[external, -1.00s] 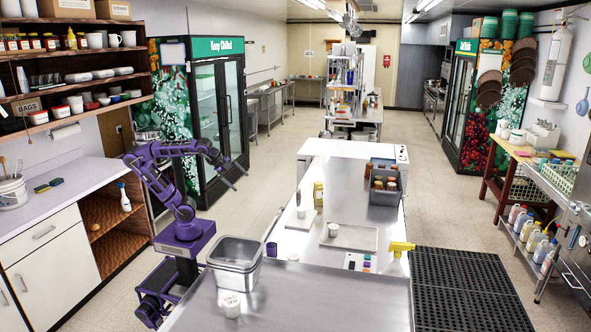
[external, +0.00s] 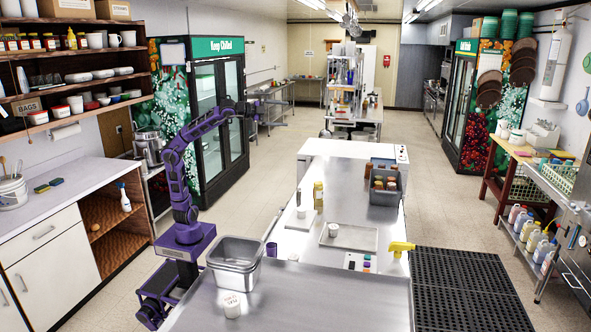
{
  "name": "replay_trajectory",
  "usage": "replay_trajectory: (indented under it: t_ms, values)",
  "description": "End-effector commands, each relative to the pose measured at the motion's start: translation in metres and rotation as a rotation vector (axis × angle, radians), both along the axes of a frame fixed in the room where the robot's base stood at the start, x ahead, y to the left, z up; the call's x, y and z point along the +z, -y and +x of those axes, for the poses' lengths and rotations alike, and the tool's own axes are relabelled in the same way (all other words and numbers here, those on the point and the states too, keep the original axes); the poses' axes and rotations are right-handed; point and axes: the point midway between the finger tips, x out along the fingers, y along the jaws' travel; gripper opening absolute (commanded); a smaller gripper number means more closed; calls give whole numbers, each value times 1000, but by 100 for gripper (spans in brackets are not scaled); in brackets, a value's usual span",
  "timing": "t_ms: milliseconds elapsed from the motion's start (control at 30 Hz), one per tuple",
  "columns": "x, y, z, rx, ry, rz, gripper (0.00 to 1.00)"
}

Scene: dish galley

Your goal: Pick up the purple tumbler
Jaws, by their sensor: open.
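The purple tumbler (external: 271,249) is a small upright cup near the left edge of the steel counter, just behind the square steel pan. The fingers are small and dark in this view.
The steel pan (external: 235,254) and a white lidded jar (external: 231,305) stand near the tumbler. The counter's front right is clear.

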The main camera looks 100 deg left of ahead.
Motion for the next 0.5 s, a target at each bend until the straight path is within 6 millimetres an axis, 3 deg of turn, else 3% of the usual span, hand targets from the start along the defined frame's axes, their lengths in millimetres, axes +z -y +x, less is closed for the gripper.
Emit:
replay_trajectory:
  t_ms: [233,500]
  values:
    - [42,-19,-8,-2,98,9,100]
    - [0,-31,-2,10,-5,-51,100]
